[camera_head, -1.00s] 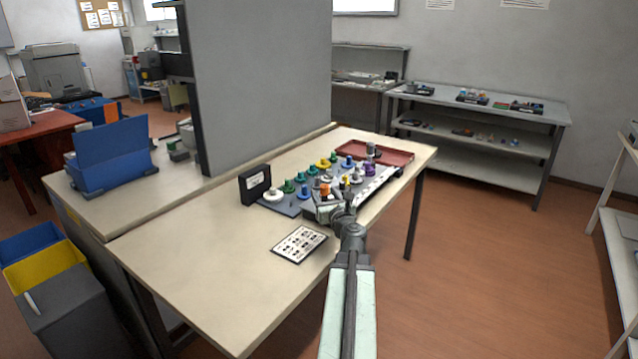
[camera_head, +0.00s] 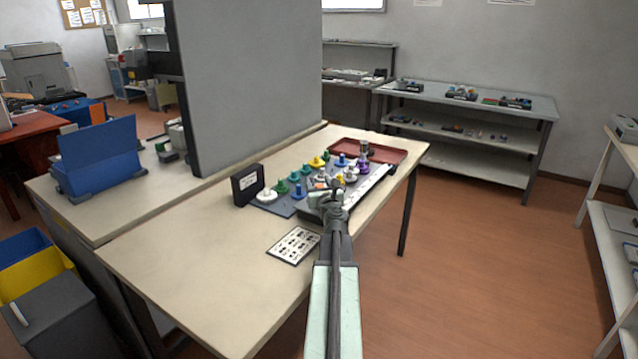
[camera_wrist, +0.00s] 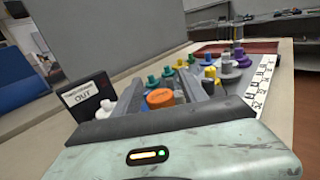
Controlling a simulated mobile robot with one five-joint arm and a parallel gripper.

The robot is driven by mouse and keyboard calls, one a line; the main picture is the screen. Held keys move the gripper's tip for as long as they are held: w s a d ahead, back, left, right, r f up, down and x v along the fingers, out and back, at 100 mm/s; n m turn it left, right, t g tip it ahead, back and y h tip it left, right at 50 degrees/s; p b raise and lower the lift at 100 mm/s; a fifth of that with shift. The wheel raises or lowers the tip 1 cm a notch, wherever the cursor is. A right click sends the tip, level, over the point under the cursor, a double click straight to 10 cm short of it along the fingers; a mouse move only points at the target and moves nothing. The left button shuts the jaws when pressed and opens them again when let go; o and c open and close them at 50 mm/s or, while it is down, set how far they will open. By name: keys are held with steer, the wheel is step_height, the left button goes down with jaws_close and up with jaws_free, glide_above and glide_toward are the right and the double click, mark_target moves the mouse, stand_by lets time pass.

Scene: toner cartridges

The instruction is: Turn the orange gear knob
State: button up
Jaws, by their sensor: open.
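The orange gear knob (camera_wrist: 160,98) shows in the wrist view between the two fingers of my gripper (camera_wrist: 161,82). The fingers are apart, one on each side of the knob; I cannot tell whether either touches it. In the head view my gripper (camera_head: 330,198) is over the near edge of the knob board and hides most of the orange knob.
Several coloured knobs, including a white one (camera_head: 266,195) and a yellow one (camera_head: 317,162), stand close by. A black box marked OUT (camera_head: 248,185), a printed card (camera_head: 294,245) and a red tray (camera_head: 392,154) are on the table. The table's front left is clear.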

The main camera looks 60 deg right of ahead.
steer(key=shift+w+d, duration=0.25)
steer(key=shift+s, duration=0.1)
jaws_close()
steer(key=shift+n+t+y, duration=0.3)
steer(key=shift+y, duration=0.1)
